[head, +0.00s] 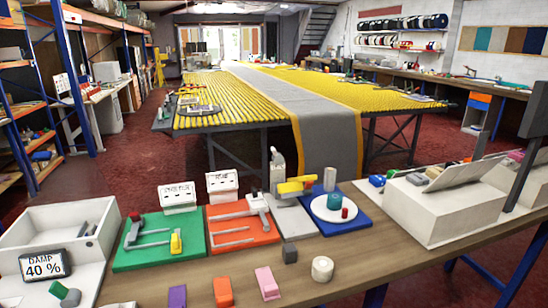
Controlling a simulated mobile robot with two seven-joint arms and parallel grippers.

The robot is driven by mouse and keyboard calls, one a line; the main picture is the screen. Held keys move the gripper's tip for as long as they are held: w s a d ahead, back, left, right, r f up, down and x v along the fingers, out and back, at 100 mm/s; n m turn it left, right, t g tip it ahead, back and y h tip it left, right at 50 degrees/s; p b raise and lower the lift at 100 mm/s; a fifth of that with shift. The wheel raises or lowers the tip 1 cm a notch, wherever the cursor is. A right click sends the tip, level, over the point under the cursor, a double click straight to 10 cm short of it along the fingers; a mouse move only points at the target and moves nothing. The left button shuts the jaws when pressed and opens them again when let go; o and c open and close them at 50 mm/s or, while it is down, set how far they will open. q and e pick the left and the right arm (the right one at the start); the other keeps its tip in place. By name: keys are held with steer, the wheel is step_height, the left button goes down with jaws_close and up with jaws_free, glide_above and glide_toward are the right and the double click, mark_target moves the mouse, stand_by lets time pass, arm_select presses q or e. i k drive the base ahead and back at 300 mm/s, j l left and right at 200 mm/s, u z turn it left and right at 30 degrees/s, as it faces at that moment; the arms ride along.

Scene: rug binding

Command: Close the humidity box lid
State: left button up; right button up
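The humidity box is most likely the white box (28,223) at the left end of the bench, beside a sign (46,265) reading "DAMP 40 %". Its top is open, and a small grey item (82,229) shows inside. I cannot clearly pick out its lid; a white surface (85,284) extends in front of the box, and I cannot tell if that is part of it. Neither of my grippers is in view.
Green (160,259), orange (252,237) and blue (350,222) boards with tools lie on the bench (340,278) right of the box. Small blocks and a white roll (322,268) lie near the front edge. A white box (430,213) with a slanted panel stands right.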

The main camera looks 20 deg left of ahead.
mark_target(46, 156)
steer(key=k+j, duration=0.1)
steer(key=j, duration=0.3)
steer(key=k+j+z, duration=0.1)
steer(key=j, duration=0.3)
steer(key=k+j+z, duration=0.1)
steer(key=j, duration=0.25)
steer(key=k+j, duration=0.25)
steer(key=j, duration=0.15)
steer(key=k+j+z, duration=0.1)
steer(key=j, duration=0.25)
steer(key=k+j+z, duration=0.1)
steer(key=j, duration=0.3)
steer(key=k+j+z, duration=0.1)
steer(key=j, duration=0.35)
steer(key=k+j+z, duration=0.1)
steer(key=k+j, duration=0.15)
steer(key=k+j+z, duration=0.1)
steer(key=j, duration=0.4)
steer(key=k+j+z, duration=0.15)
steer(key=k+j, duration=0.15)
